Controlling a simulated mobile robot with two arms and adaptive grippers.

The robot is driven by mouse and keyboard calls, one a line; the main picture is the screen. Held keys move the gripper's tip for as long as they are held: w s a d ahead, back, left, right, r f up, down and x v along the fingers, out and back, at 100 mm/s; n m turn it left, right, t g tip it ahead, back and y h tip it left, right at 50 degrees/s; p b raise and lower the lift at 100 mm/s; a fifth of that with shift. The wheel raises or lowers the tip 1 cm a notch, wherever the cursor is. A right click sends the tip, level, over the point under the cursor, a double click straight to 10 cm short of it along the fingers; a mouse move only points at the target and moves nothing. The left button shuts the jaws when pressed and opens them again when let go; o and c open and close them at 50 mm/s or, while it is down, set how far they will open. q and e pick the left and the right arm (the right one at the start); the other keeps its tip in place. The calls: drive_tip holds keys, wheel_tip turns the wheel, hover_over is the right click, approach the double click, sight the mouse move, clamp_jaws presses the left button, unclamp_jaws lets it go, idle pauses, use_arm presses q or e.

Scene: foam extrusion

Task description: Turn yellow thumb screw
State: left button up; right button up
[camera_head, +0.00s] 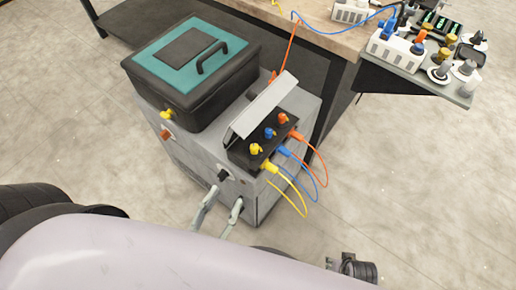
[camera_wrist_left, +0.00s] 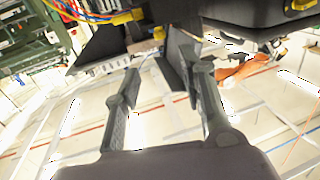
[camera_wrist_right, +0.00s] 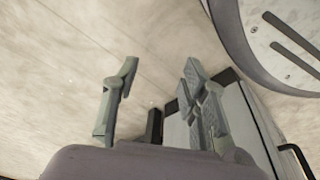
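A yellow thumb screw (camera_head: 256,149) stands at the near end of a black terminal block (camera_head: 240,154), in line with a blue one (camera_head: 270,132) and an orange one (camera_head: 283,118). Another yellow knob (camera_head: 167,114) sits low on the side of the teal-lidded black box. My left gripper (camera_head: 220,192) is open, below the terminal block at the cabinet's front. In the left wrist view its fingers (camera_wrist_left: 160,78) are apart, with a small yellow part (camera_wrist_left: 159,33) beyond them; which part it is, I cannot tell. My right gripper (camera_wrist_right: 158,72) is open and empty over pale floor.
The block and box (camera_head: 190,65) stand on a grey cabinet (camera_head: 200,150). A tilted grey cover (camera_head: 262,105) rises behind the screws. Yellow, blue and orange cables (camera_head: 322,165) loop out to the right. A table (camera_head: 340,40) and a loaded grey shelf (camera_head: 410,75) stand behind.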

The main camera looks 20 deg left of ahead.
sight(252, 151)
use_arm(q)
drive_tip(key=w, duration=0.5)
drive_tip(key=w+d, duration=0.1)
drive_tip(key=w, duration=0.4)
drive_tip(key=w+b, duration=0.1)
drive_tip(key=w, duration=0.4)
drive_tip(key=shift+d, duration=0.4)
drive_tip(key=shift+w+d, duration=0.1)
drive_tip(key=shift+w, duration=0.45)
use_arm(e)
drive_tip(key=r, duration=0.1)
drive_tip(key=w+r, duration=0.1)
drive_tip(key=r, duration=0.1)
drive_tip(key=shift+w+a+r, duration=0.15)
drive_tip(key=shift+w+r, duration=0.05)
drive_tip(key=shift+w, duration=0.15)
use_arm(q)
drive_tip(key=shift+c, duration=0.4)
use_arm(e)
drive_tip(key=shift+s, duration=0.1)
use_arm(q)
drive_tip(key=shift+c, duration=0.6)
clamp_jaws()
use_arm(e)
drive_tip(key=shift+f, duration=0.1)
